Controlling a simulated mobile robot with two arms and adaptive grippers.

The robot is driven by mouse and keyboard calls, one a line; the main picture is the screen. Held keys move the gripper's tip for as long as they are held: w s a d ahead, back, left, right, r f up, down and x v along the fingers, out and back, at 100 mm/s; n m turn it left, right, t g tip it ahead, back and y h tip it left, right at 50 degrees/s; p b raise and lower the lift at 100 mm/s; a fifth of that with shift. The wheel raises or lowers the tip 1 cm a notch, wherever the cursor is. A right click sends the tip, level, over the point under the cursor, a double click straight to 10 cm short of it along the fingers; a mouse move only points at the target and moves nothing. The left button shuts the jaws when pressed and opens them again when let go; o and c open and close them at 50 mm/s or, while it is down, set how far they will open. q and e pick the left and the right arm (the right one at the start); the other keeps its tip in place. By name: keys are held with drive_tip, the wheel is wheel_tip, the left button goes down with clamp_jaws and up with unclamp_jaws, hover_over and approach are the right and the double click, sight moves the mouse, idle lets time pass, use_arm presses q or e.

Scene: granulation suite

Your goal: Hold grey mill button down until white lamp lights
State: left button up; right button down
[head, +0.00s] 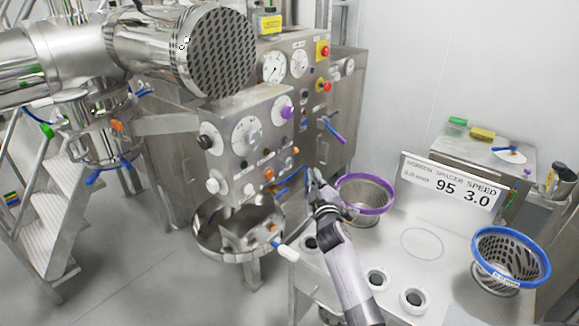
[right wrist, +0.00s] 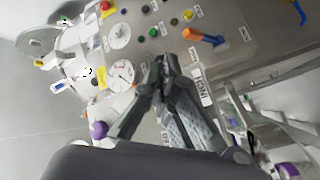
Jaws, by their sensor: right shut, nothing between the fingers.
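The mill's steel control panel (head: 228,160) stands at the centre of the head view, with dials, knobs and small coloured buttons. My right gripper (head: 313,178) is shut and empty in front of the panel's lower right side. In the right wrist view its fingertips (right wrist: 165,60) point at the panel (right wrist: 225,50), close to a row of small buttons and an orange-and-blue handle (right wrist: 205,37). Contact cannot be told. A label reading INCH (right wrist: 203,86) is beside the fingers. I cannot pick out the grey button or a lit white lamp with certainty. My left gripper is not in view.
A purple-rimmed screen basket (head: 366,192) stands right of my gripper, and a blue-rimmed one (head: 510,258) farther right. A sign (head: 450,187) reads 95 and 3.0. A steel bowl (head: 238,238) is below the panel. The bench's middle is clear.

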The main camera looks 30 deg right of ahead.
sight(288, 162)
drive_tip(key=shift+w+a+b, duration=0.35)
drive_tip(key=shift+w+b, duration=0.1)
drive_tip(key=shift+w, duration=0.4)
drive_tip(key=shift+w+a+b, duration=0.35)
drive_tip(key=shift+w+b, duration=0.1)
drive_tip(key=shift+w, duration=0.45)
drive_tip(key=shift+w+a+b, duration=0.35)
drive_tip(key=shift+w+b, duration=0.1)
drive_tip(key=shift+w, duration=0.4)
drive_tip(key=shift+w+a+b, duration=0.15)
drive_tip(key=shift+w+b, duration=0.2)
drive_tip(key=shift+w, duration=0.05)
